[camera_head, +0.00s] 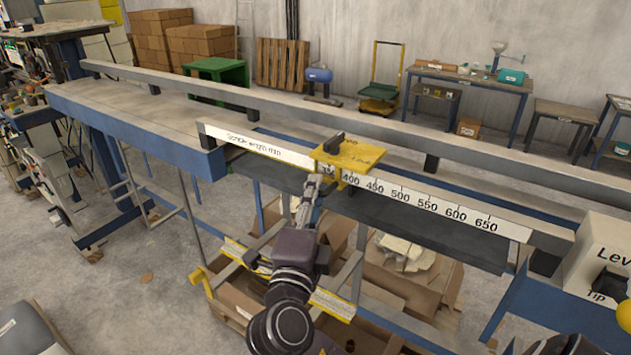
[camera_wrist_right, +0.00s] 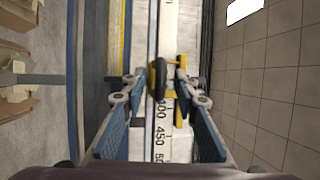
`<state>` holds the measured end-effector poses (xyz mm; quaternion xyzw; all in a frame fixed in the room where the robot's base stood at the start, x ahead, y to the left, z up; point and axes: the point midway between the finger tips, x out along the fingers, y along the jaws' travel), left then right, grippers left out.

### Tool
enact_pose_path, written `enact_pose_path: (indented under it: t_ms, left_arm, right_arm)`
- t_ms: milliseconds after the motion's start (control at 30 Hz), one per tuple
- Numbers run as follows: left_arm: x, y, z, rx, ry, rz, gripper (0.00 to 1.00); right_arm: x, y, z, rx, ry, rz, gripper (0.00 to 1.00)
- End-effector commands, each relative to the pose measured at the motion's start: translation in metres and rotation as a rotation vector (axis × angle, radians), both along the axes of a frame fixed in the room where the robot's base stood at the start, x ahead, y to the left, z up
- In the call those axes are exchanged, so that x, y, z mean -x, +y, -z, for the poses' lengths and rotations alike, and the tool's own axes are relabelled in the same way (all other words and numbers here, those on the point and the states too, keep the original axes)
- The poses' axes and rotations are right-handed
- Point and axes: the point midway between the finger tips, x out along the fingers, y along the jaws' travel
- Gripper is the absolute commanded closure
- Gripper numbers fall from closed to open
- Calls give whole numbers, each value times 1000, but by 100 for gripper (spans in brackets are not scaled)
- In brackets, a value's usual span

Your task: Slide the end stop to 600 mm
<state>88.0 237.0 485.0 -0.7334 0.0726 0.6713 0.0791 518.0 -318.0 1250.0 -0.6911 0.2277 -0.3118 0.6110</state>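The end stop is a yellow plate (camera_head: 350,155) with a black handle (camera_head: 333,143), on the white scale rail (camera_head: 410,195). It sits near the 350 and 400 marks, well left of the 600 mark (camera_head: 454,214). My right gripper (camera_head: 312,188) is in front of the rail, just below the end stop. In the right wrist view its two fingers (camera_wrist_right: 158,88) are spread, with the black handle (camera_wrist_right: 157,76) showing between them and a gap on each side. I cannot tell how far the handle is from the fingertips. My left gripper is not in view.
A long grey beam (camera_head: 270,103) runs behind the scale. A box marked "Lev" (camera_head: 600,255) stands at the right end. Cardboard boxes (camera_head: 405,285) lie under the bench. The scale right of the end stop looks clear.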

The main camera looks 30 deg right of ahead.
Motion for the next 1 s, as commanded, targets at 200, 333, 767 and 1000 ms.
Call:
enact_pose_path:
  t_ms: [200, 333, 767, 1000]
  left_arm:
    - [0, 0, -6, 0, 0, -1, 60]
    - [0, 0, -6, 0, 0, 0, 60]
    - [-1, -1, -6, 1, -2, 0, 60]
    - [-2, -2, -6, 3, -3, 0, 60]
  right_arm:
    - [-7, -8, -1, -1, 1, 1, 73]
    - [-7, -8, -1, -1, 0, 1, 73]
    - [-7, -7, -1, -1, -1, 1, 100]
    - [-7, -8, -2, -1, -2, 1, 100]
